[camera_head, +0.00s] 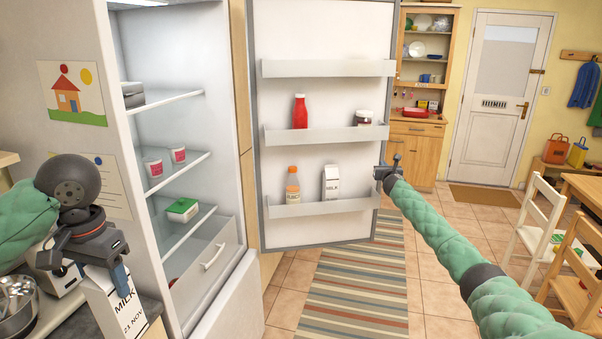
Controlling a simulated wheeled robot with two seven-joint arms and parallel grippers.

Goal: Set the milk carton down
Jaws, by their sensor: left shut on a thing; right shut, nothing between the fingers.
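My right gripper (385,172) is shut and empty, beside the outer edge of the open fridge door (330,100). A second milk carton (331,183) stands in the door's lowest rack, beside an orange-capped bottle (293,186).
The open fridge has shelves with two small pots (154,167), a green-lidded box (183,209) and a drawer (212,257). A metal bowl (14,300) is at the far left. A striped rug (350,290) lies on the floor. Chairs (538,225) stand at right.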

